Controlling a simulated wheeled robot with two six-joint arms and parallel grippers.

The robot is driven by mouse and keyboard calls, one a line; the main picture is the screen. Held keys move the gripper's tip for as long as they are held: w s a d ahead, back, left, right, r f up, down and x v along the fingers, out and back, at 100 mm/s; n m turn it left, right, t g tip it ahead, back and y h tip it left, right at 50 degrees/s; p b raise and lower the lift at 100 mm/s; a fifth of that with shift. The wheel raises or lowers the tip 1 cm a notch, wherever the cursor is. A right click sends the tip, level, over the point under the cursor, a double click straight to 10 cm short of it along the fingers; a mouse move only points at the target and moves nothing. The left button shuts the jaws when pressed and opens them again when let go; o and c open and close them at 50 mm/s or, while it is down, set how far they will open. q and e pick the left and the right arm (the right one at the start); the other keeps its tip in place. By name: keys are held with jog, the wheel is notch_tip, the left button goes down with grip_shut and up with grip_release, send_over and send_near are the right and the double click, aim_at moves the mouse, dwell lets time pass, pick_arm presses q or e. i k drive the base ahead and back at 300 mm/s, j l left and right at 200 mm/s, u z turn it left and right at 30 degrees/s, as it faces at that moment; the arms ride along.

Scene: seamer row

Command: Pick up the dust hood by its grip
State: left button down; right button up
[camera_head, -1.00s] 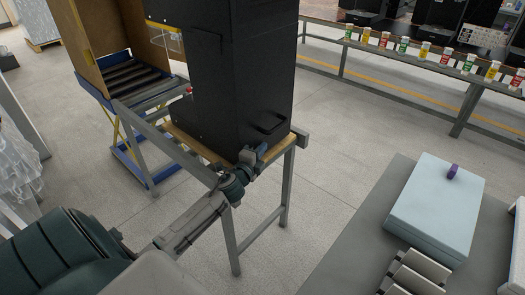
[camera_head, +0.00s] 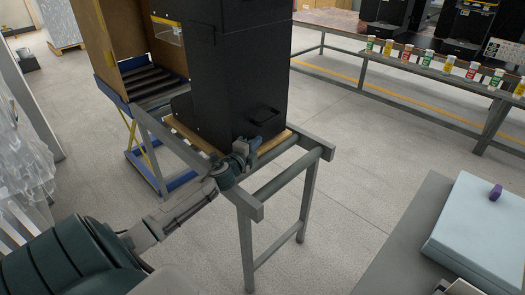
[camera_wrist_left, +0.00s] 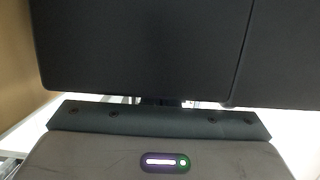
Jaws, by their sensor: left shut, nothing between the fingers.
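A pale blue, box-shaped cover (camera_head: 478,232) with a small purple grip (camera_head: 496,191) on top, which looks like the dust hood, lies on a grey table at the right. The right picture edge cuts it off. My left gripper (camera_head: 247,147) is shut and empty, far to the left of the cover, close to the lower front of a tall black machine. The machine (camera_wrist_left: 140,45) fills much of the left wrist view, and the cover does not show there. The fingertips are hard to make out. My right gripper is in neither view.
The tall black machine (camera_head: 237,80) stands on a wooden board over a grey metal frame (camera_head: 247,240). The grey table (camera_head: 405,230) is at the lower right. A bench behind carries several coloured cups (camera_head: 427,58). Open floor (camera_head: 345,170) lies between frame and table.

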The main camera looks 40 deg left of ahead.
aim_at(478, 235)
jog(key=k+l, duration=0.5)
jog(key=k, duration=0.35)
